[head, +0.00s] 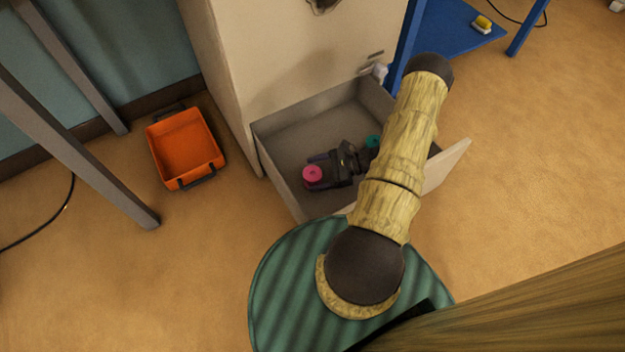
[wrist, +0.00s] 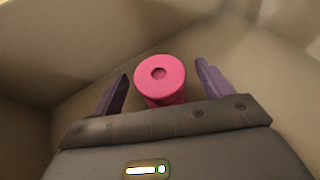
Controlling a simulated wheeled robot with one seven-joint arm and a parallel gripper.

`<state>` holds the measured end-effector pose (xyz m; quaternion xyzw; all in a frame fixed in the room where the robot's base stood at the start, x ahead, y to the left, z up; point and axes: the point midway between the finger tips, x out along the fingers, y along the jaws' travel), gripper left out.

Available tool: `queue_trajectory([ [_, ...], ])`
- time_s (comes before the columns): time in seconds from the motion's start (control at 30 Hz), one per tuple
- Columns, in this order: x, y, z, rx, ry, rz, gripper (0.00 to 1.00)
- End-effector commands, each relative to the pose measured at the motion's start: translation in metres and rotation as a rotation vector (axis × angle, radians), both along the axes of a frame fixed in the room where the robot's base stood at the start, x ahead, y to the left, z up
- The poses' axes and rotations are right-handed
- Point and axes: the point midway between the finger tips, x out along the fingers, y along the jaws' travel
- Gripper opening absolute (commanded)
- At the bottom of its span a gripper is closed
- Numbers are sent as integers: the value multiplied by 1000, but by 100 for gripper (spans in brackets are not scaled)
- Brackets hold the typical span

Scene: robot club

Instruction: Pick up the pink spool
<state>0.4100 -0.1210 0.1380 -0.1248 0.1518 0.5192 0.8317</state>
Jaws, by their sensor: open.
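The pink spool (head: 313,174) stands in the open drawer (head: 285,180), near its left front part. In the wrist view the pink spool (wrist: 160,78) is upright, with a round hole in its top. My gripper (head: 316,168) reaches down into the drawer at the spool. In the wrist view my gripper (wrist: 163,82) is open, with one purple finger on each side of the spool and a gap showing on both sides. The lower part of the spool is partly hidden by the gripper body.
A teal item (head: 373,141) lies in the drawer, partly hidden by my arm. Drawer walls surround the gripper. An orange bin (head: 186,148) stands on the floor at left, near a grey table leg (head: 130,195). A blue table (head: 450,28) with a yellow item (head: 483,23) is at upper right.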

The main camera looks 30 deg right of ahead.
Motion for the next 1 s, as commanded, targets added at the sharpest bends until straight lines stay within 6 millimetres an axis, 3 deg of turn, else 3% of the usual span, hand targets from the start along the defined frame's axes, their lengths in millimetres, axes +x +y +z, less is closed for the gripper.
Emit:
queue_trajectory([
  [0.47,0,0,1,0,0,0,78],
  [0.73,0,0,1,0,0,0,28],
  [1.0,0,0,2,0,0,0,28],
])
